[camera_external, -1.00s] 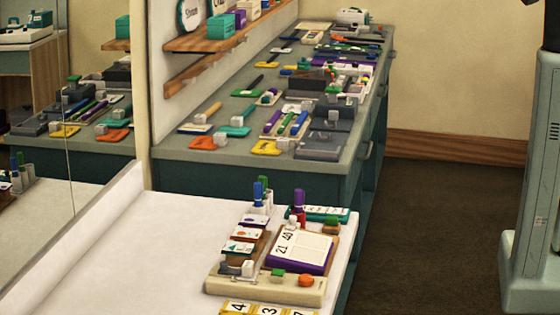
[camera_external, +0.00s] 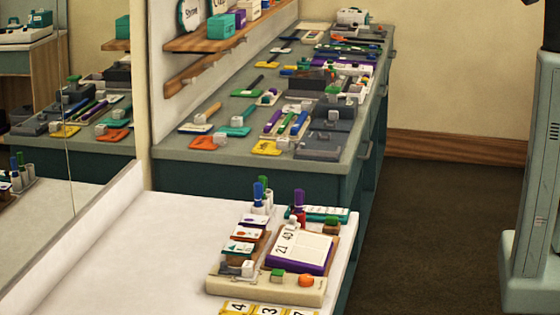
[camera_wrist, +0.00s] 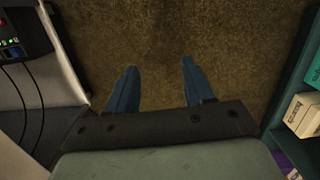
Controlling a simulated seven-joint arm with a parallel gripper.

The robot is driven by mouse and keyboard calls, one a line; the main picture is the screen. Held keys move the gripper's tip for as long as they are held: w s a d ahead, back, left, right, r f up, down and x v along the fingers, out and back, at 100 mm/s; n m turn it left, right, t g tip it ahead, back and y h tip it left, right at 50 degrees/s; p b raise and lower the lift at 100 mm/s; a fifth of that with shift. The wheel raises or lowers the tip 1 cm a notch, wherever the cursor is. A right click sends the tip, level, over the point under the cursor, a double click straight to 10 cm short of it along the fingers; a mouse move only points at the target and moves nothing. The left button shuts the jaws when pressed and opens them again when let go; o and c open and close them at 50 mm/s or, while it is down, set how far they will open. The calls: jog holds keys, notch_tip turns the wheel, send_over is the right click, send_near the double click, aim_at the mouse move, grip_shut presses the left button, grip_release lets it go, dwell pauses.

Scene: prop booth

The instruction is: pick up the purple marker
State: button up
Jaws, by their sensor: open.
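A purple marker (camera_external: 299,200) stands upright at the back of the white table's cluster of items in the external view, beside a red piece. Another purple, marker-like item (camera_external: 272,121) lies on the grey counter next to green and blue ones. My gripper (camera_wrist: 158,63) shows only in the wrist view. Its two blue fingers are apart with nothing between them, over bare brown floor. No purple marker can be made out in the wrist view, and my gripper is outside the external view.
The white table (camera_external: 130,240) is bare at its left. A cream tray (camera_external: 240,287) and a purple-edged calendar (camera_external: 310,252) sit near the upright marker. In the wrist view, a black device (camera_wrist: 22,32) with cables is left and a teal shelf (camera_wrist: 275,120) with boxes is right.

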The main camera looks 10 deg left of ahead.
jog(key=w+a+r+n+t, duration=0.1)
jog(key=w+a+r, duration=0.45)
jog(key=a, duration=0.25)
jog(key=w+a+r+n+t, duration=0.1)
jog(key=w+a+r+n, duration=0.1)
jog(key=w+a+r, duration=0.35)
jog(key=s+a+r+n, duration=0.15)
jog(key=a+r, duration=0.35)
jog(key=a, duration=0.7)
notch_tip(320, 180, up, 26)
jog(key=n+y, duration=0.4)
jog(key=n, duration=0.5)
send_over(301, 190)
jog(key=s+d, duration=0.1)
jog(key=d, duration=0.3)
jog(key=shift+t, duration=0.4)
jog(key=shift+s+a+x, duration=0.1)
jog(key=shift+s+x, duration=0.05)
jog(key=shift+x, duration=3.2)
jog(key=shift+s+a+x, duration=0.1)
jog(key=shift+s+x, duration=0.05)
jog(key=shift+x, duration=3.25)
jog(key=shift+y, duration=0.3)
jog(key=shift+r, duration=0.1)
